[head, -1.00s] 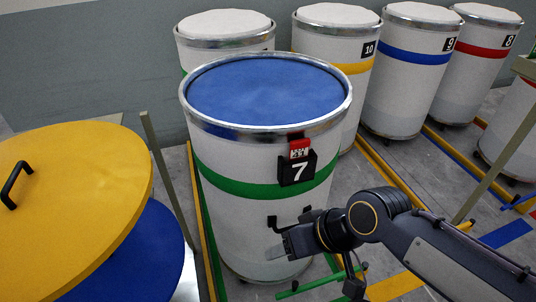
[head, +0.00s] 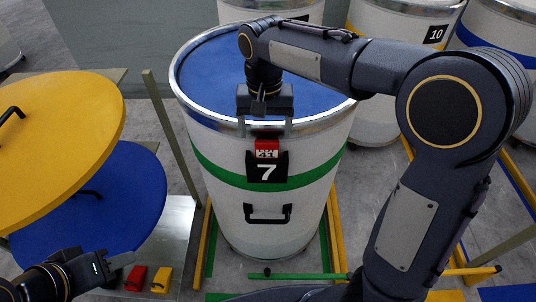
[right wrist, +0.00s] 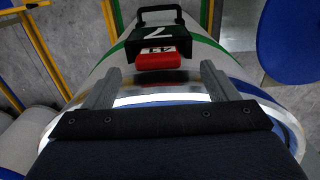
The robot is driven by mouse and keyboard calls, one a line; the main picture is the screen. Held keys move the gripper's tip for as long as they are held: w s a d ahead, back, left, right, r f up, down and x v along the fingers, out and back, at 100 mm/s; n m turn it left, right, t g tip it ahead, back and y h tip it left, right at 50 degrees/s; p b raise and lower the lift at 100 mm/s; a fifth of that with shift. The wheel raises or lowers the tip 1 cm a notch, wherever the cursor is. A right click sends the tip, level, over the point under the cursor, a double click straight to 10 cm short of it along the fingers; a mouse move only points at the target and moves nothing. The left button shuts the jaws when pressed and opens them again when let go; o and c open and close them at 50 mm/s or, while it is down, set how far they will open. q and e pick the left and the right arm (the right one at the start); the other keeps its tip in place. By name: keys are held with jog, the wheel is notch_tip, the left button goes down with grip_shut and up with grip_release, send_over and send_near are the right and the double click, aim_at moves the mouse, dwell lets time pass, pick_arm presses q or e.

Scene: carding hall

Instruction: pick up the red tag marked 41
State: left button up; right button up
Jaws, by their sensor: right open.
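Yellow (head: 70,130) and blue (head: 130,190) round lids stand at the left. A small red piece (head: 135,278) and a small yellow piece (head: 161,280) lie near my left gripper. More cans, one marked 10 (head: 395,40), stand behind. A black handle (head: 267,214) is below the plate.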

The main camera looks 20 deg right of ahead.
aim_at(267, 141)
jog(key=f, duration=0.3)
jog(key=f+p, duration=0.1)
jog(key=shift+w+d+f, duration=0.25)
jog(key=shift+d+f, duration=0.05)
jog(key=shift+f, duration=0.5)
jog(key=c, duration=1.3)
jog(key=shift+r, duration=0.1)
